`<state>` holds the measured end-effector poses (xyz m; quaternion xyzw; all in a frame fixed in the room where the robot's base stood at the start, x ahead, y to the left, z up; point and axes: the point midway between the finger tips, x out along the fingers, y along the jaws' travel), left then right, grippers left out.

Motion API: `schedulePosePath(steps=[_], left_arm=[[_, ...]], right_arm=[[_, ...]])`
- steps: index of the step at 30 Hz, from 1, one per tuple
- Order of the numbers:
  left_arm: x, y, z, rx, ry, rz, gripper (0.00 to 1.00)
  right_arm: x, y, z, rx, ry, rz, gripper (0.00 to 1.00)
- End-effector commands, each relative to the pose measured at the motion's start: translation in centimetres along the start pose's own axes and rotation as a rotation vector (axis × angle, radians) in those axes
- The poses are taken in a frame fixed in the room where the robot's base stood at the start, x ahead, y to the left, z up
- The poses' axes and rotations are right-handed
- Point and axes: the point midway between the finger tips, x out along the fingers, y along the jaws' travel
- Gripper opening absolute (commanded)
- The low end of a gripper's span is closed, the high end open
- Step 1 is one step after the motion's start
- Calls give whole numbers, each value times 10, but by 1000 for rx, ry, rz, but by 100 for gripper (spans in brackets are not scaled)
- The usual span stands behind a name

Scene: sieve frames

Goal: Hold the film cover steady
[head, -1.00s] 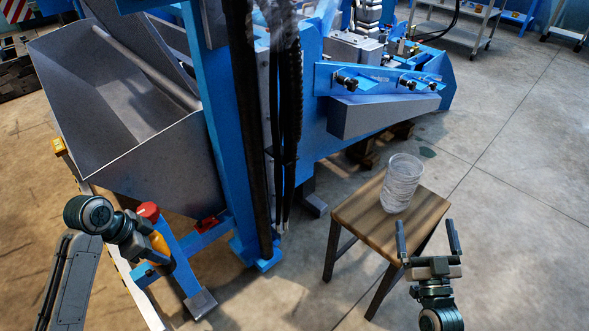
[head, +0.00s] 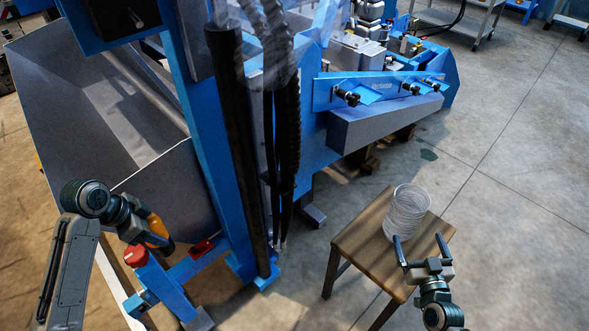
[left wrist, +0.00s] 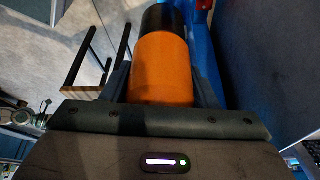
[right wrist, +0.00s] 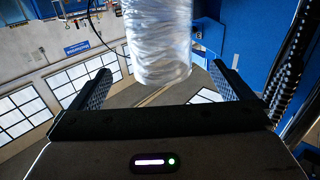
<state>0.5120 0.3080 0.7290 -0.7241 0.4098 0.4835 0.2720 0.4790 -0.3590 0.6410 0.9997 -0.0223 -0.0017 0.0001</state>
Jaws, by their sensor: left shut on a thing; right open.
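A clear, wrinkled film-wrapped cylinder (head: 408,208), which I take for the film cover, stands upright on a wooden stool. It also shows in the right wrist view (right wrist: 157,45), between the lines of the fingers. My right gripper (head: 420,240) is open at the near side of the cylinder; I cannot tell whether the fingertips reach around it. My left gripper (left wrist: 162,85) is shut on an orange cylinder with a black end (left wrist: 162,60). In the head view this orange thing (head: 155,228) is partly hidden by my left arm.
The wooden stool (head: 365,240) stands on open concrete floor. A blue machine with a column (head: 190,120) and black hoses (head: 285,140) fills the middle. A grey hopper (head: 120,110) is at the left. A red button (head: 135,256) sits near my left arm.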

Motion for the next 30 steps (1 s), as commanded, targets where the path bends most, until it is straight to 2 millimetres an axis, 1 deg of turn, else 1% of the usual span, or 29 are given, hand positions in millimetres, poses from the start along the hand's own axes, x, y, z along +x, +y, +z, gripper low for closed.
schedulePosePath(steps=[5,12,18,21,24,30], left_arm=[[2,0,1,0,0,0,21],[7,0,3,0,0,-1,21],[13,0,6,0,0,-1,21],[15,0,6,0,0,-1,21],[16,0,7,1,0,-1,21],[16,0,7,1,1,-1,21]], right_arm=[[18,0,0,1,2,1,100],[65,0,-1,1,5,1,100],[98,0,0,1,4,0,100],[109,0,0,1,2,0,100],[116,0,0,0,3,0,100],[119,0,-1,0,1,0,100]])
